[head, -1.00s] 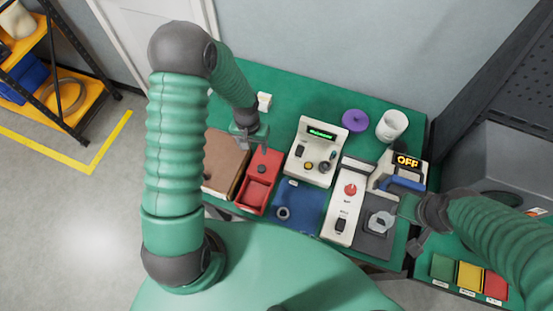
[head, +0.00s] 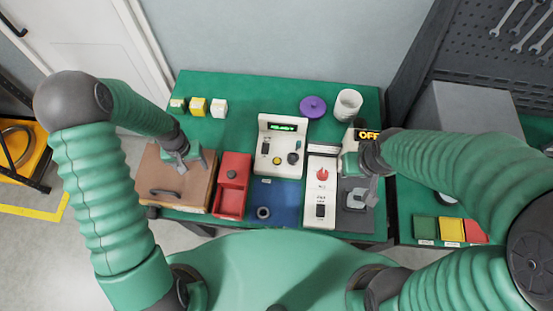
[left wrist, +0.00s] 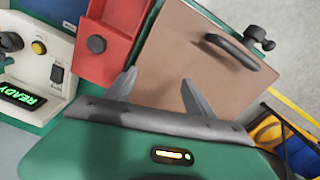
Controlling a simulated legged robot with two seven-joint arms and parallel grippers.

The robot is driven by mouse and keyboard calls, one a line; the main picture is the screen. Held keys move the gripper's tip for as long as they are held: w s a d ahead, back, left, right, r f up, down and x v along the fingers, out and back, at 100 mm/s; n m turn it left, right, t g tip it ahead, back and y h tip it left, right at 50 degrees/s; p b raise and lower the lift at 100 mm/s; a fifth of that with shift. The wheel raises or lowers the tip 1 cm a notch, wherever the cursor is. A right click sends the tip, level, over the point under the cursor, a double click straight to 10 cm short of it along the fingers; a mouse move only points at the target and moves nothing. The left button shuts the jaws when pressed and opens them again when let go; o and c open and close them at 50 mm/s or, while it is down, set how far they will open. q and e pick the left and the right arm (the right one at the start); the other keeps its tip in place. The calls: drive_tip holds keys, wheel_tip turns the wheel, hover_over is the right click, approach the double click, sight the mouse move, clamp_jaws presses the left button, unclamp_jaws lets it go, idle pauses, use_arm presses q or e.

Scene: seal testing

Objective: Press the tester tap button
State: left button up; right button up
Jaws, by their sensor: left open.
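The white tester (head: 290,130) stands mid-table with a lit green display; in the left wrist view (left wrist: 40,75) the display reads READY. Its front carries a black rocker switch (left wrist: 57,74), a yellow button (left wrist: 39,47) and dark knobs. Which control is the tap button I cannot tell. My left gripper (head: 190,158) is open and empty above the brown box (head: 165,193), left of the tester; in the left wrist view its fingers (left wrist: 160,90) point over the box lid. My right gripper (head: 366,186) is over the grey fixture (head: 352,222); its jaws are unclear.
A red tray (head: 232,203) lies between the box and a blue mat (head: 285,208). A white panel (head: 314,188) with a red knob, and an OFF display (head: 368,134), stand right of the tester. A purple disc (head: 312,107) and white cup (head: 348,105) are behind.

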use_arm(q)
clamp_jaws()
idle(0.4)
idle(1.4)
